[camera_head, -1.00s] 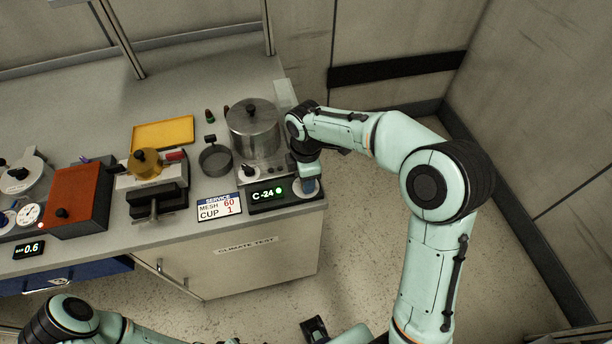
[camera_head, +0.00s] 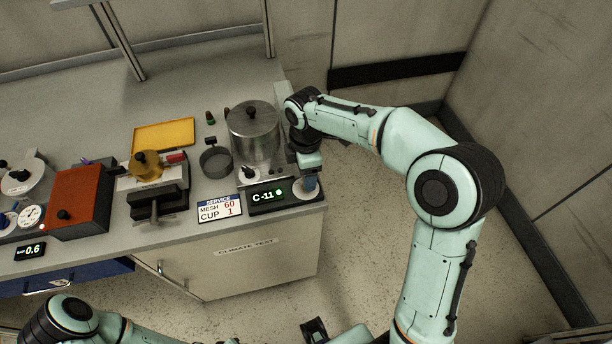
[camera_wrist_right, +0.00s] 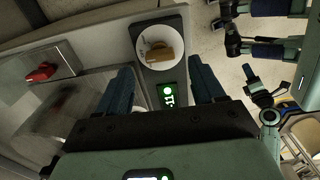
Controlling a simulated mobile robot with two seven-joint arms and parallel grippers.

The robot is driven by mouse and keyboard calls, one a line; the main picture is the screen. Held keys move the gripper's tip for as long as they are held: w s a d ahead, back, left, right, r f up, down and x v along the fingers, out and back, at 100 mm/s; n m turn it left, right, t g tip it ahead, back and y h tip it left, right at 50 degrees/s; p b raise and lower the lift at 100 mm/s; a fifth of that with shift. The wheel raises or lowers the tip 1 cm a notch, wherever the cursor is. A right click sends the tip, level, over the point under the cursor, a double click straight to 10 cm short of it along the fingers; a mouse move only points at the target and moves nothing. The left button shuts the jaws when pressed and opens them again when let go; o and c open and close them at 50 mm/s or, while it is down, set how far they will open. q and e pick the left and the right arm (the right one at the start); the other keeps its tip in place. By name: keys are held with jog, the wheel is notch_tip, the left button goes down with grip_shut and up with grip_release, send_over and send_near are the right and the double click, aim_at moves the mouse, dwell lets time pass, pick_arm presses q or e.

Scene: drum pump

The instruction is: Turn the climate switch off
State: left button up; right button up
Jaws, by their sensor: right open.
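The climate switch (camera_wrist_right: 157,52) is a brass-coloured knob on a round white plate. In the head view the pale plate (camera_head: 304,195) sits at the right end of the black display unit (camera_head: 268,197), at the front right corner of the bench. The display reads about C -11 beside a lit green lamp. My right gripper (camera_wrist_right: 160,66) is open, with a blue finger on either side of the switch area and nothing between them. In the head view the right gripper (camera_head: 310,182) hides the knob. Contact cannot be told. My left arm shows at the bottom left; its gripper is not clear.
A steel pot (camera_head: 253,128) stands just behind the display unit, close to my right wrist. A service card (camera_head: 220,208) lies left of the display. A small grey cup (camera_head: 215,161) and a yellow tray (camera_head: 163,134) are farther left. Open floor lies right of the bench.

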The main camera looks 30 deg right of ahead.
pick_arm(q)
jog(key=shift+w+r+p, duration=0.5)
jog(key=shift+r+p, duration=0.15)
jog(key=shift+r, duration=0.25)
pick_arm(e)
notch_tip(320, 180, up, 9)
jog(key=shift+r, duration=0.2)
jog(key=shift+f, duration=0.1)
